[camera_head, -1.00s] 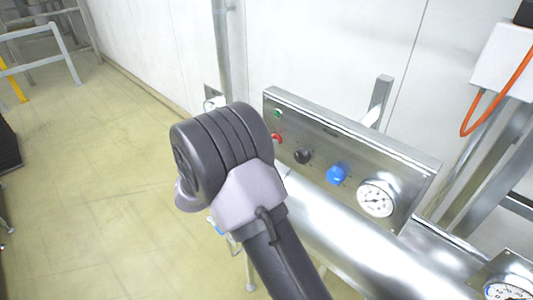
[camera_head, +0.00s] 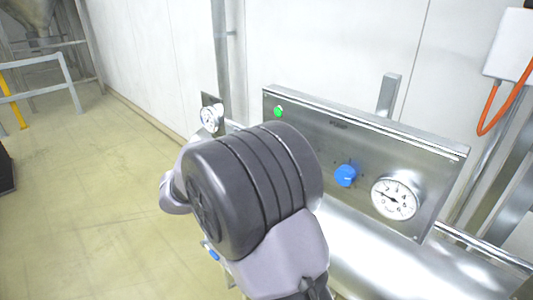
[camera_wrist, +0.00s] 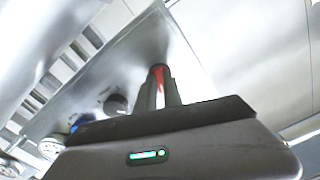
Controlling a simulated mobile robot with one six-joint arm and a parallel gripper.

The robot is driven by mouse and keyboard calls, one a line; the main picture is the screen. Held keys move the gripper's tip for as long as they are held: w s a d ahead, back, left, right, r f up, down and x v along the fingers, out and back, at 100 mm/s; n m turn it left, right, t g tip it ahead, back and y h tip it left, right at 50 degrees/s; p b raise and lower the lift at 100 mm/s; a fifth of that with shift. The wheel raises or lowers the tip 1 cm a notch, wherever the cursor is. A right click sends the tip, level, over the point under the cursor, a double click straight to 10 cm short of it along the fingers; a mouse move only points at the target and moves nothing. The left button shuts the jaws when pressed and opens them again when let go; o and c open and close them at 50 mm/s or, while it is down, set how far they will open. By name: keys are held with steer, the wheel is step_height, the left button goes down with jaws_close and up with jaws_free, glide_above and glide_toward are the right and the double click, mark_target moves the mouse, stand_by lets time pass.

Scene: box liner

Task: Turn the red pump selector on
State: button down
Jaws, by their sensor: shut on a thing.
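The red pump selector (camera_wrist: 159,73) sits on the steel control panel (camera_wrist: 142,48) in the wrist view. My gripper (camera_wrist: 158,82) is shut on it, with one finger on each side, and its red handle shows between the fingertips. In the head view my dark wrist covers the selector and my fingers. The panel (camera_head: 430,160) is seen there with a green lamp (camera_head: 279,111) at its upper left, which looks bright.
A blue knob (camera_head: 346,175) and a white dial gauge (camera_head: 395,198) are to the right on the panel. A black knob (camera_wrist: 116,103) is beside the selector in the wrist view.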

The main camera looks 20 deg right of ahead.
stand_by(0.4)
steer(key=c, duration=1.5)
jaws_free()
steer(key=shift+a, duration=0.1)
steer(key=v, duration=1.7)
steer(key=shift+s+a+b, duration=0.1)
steer(key=shift+a+b, duration=0.05)
steer(key=shift+b, duration=0.25)
